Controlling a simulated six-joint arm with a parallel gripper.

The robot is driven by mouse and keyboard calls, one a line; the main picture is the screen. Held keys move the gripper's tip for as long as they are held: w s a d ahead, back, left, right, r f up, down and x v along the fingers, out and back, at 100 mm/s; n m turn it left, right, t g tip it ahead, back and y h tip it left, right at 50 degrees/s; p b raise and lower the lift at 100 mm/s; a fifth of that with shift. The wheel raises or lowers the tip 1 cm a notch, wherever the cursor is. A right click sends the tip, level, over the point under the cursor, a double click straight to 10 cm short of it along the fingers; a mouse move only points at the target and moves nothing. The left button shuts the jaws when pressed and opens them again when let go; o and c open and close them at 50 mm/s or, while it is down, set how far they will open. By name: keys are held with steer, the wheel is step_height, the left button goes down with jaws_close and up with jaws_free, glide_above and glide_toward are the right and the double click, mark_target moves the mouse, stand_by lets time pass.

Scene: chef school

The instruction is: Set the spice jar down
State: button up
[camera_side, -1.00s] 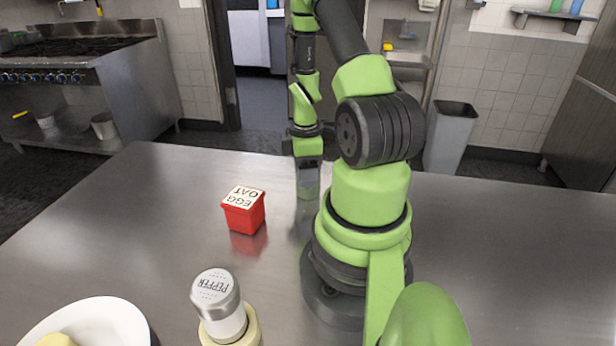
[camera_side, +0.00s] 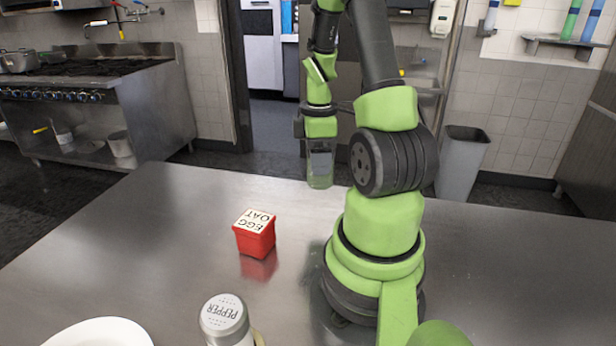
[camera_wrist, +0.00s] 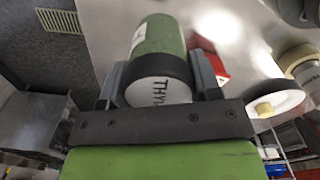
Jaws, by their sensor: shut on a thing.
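The spice jar (camera_side: 320,170) is clear with green contents. In the wrist view the jar (camera_wrist: 158,50) has a black-rimmed white lid whose visible letters begin "THY". My gripper (camera_side: 320,146) is shut on it, with one dark finger on each side in the wrist view. In the side view the jar hangs upright below my gripper, above the far part of the steel table (camera_side: 180,225). Its bottom appears clear of the surface. Part of the lid lettering is hidden by the gripper's crossbar.
A red box (camera_side: 254,239) labelled "EGG OAT" stands left of my base. The table between box and far edge is clear.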

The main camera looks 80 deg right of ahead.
steer(key=shift+w+r, duration=0.1)
steer(key=shift+r, duration=0.4)
steer(key=w+a+n, duration=0.2)
steer(key=w+n, duration=1)
steer(key=w, duration=1.3)
steer(key=shift+w+a+f, duration=0.1)
steer(key=shift+f, duration=2.35)
steer(key=shift+w+a+f, duration=0.1)
steer(key=shift+f, duration=2.35)
